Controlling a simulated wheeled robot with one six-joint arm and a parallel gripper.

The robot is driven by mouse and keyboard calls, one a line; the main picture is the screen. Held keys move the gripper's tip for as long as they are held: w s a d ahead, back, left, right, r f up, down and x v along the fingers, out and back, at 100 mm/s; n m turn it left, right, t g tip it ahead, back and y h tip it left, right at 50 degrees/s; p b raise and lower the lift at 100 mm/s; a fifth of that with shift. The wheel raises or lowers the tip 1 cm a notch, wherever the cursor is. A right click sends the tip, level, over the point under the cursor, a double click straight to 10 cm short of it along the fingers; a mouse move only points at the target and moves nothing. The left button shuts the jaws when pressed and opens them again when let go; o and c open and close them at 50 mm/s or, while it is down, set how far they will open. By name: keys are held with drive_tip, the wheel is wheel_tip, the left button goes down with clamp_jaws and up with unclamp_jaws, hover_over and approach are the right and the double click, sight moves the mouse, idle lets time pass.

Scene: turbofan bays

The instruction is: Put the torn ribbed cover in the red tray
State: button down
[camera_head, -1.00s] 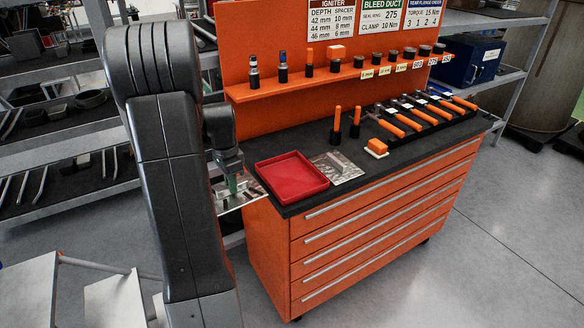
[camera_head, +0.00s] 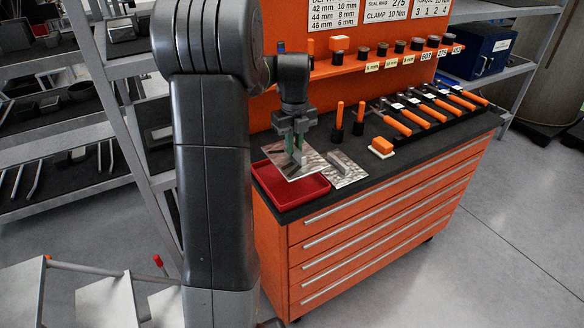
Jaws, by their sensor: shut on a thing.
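My gripper (camera_head: 295,148) is shut on a thin grey ribbed cover (camera_head: 311,164) and holds it by its middle rib. The cover is over the red tray (camera_head: 295,195), which sits at the front left corner of the bench top. Any tear is too small to make out. A second similar ribbed cover (camera_head: 348,177) lies flat on the bench just right of the tray.
The orange bench (camera_head: 380,205) has a dark top. Two orange-handled tools (camera_head: 339,113) stand behind the second cover. An orange and white block (camera_head: 381,147) and a rack of orange-handled tools (camera_head: 425,115) are to the right. A shelf of sockets (camera_head: 400,50) runs behind.

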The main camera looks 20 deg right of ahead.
wheel_tip(320, 180, down, 7)
drive_tip(key=shift+f+p, duration=0.15)
drive_tip(key=shift+p, duration=0.3)
drive_tip(key=shift+f+b, duration=0.4)
drive_tip(key=shift+f, duration=0.15)
drive_tip(key=c, duration=1.4)
unclamp_jaws()
wheel_tip(320, 180, up, 13)
drive_tip(key=shift+r, duration=0.1)
